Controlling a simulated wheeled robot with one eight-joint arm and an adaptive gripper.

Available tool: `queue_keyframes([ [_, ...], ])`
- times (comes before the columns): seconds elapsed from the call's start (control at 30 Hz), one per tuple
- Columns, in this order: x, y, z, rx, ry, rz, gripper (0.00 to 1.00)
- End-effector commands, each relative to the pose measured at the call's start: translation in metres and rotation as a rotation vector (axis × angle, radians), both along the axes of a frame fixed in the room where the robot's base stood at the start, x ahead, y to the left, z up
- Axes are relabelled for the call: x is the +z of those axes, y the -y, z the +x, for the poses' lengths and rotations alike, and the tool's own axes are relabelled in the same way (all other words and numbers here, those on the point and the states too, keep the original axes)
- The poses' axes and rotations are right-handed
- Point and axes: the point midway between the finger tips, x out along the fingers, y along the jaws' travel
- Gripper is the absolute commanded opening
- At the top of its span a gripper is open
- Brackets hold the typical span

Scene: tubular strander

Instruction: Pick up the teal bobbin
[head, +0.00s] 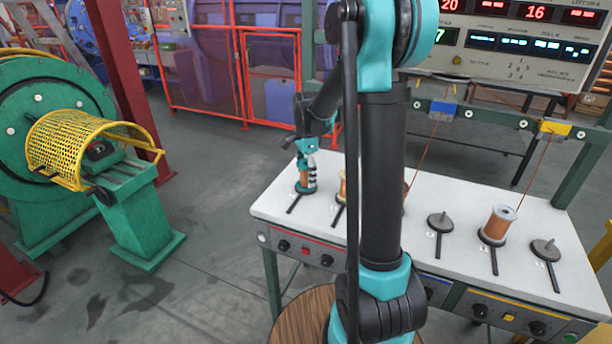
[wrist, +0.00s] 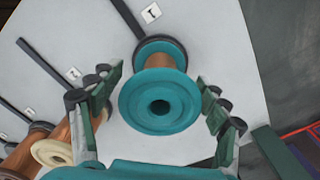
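The teal bobbin (head: 305,188), wound with copper wire, stands upright at the left end of the white bench top (head: 470,195). In the wrist view its round teal flange (wrist: 160,103) with a dark centre hole faces me. It rests on a dark round base by a "1" label. My gripper (head: 308,160) is over the bobbin in the head view and partly hides it. In the wrist view my gripper (wrist: 160,82) is open, with one finger on each side of the bobbin and visible gaps between.
A cream-flanged copper bobbin (wrist: 52,150) stands to the left in the wrist view. Farther along the bench are a pale-flanged copper bobbin (head: 498,225) and empty dark holders (head: 440,222). My arm hides the bench's middle. A green machine (head: 60,140) stands left, with clear floor between.

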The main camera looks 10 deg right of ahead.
Motion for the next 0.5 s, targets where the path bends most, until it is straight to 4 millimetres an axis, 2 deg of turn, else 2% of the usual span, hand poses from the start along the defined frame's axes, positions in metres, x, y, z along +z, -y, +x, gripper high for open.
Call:
queue_keyframes([
  [0.07,0.0001,0.0,0.0,0.0,0.0,0.0,0.64],
  [0.4,0.0003,0.0,0.0,0.0,0.0,0.0,0.23],
  [0.5,0.0004,0.0,0.0,0.0,0.0,0.0,0.23],
])
